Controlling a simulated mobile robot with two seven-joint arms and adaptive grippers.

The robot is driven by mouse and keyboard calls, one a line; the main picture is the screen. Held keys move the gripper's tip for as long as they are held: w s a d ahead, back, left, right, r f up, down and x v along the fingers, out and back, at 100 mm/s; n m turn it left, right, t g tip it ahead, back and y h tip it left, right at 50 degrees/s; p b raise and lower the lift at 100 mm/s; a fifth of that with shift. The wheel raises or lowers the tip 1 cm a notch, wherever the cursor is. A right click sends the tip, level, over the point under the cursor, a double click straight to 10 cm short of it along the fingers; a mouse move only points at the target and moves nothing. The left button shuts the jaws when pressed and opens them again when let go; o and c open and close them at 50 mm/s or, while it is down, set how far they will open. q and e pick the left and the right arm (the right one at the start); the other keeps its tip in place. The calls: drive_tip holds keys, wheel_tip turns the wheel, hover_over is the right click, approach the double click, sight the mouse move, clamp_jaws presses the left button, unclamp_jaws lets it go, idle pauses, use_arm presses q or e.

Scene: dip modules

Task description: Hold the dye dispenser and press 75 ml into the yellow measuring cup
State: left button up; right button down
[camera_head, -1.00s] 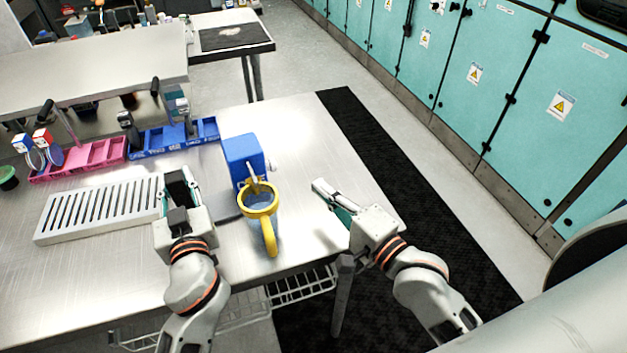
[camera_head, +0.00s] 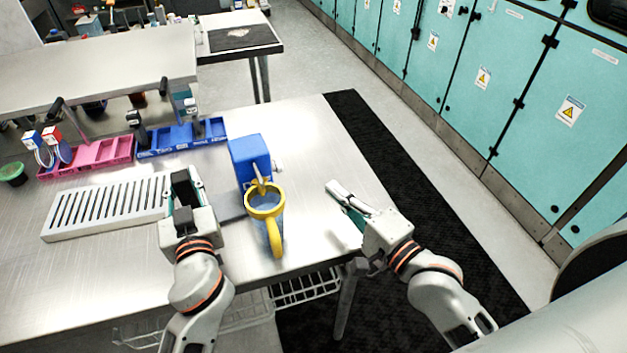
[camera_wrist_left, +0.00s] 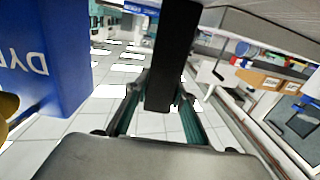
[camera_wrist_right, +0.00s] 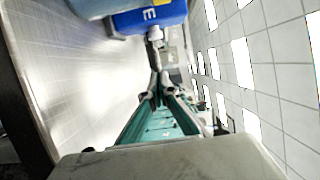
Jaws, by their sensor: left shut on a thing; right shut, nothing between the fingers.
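The blue dye dispenser (camera_head: 246,160) stands upright near the right edge of the steel table; its lettered side shows in the left wrist view (camera_wrist_left: 45,60) and the right wrist view (camera_wrist_right: 150,16). The clear measuring cup with yellow rim and handle (camera_head: 273,240) is at the dispenser's front, below its nozzle, handle toward me. My left gripper (camera_head: 184,180) is left of the dispenser, shut on a dark bar-like thing (camera_wrist_left: 172,60), apart from the dispenser. My right gripper (camera_head: 335,188) is right of the cup, shut and empty, its fingertips apart from the dispenser. The cup's fill level is unclear.
A white slotted rack (camera_head: 105,208) lies left of my left gripper. Bare table lies between the cup and my right gripper.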

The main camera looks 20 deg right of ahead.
sight(278, 165)
drive_tip(key=shift+d, duration=0.45)
drive_tip(key=shift+a, duration=0.1)
drive_tip(key=x, duration=0.9)
drive_tip(key=shift+w, duration=0.15)
drive_tip(key=a, duration=0.3)
drive_tip(key=shift+w, duration=0.15)
drive_tip(key=shift+a, duration=0.65)
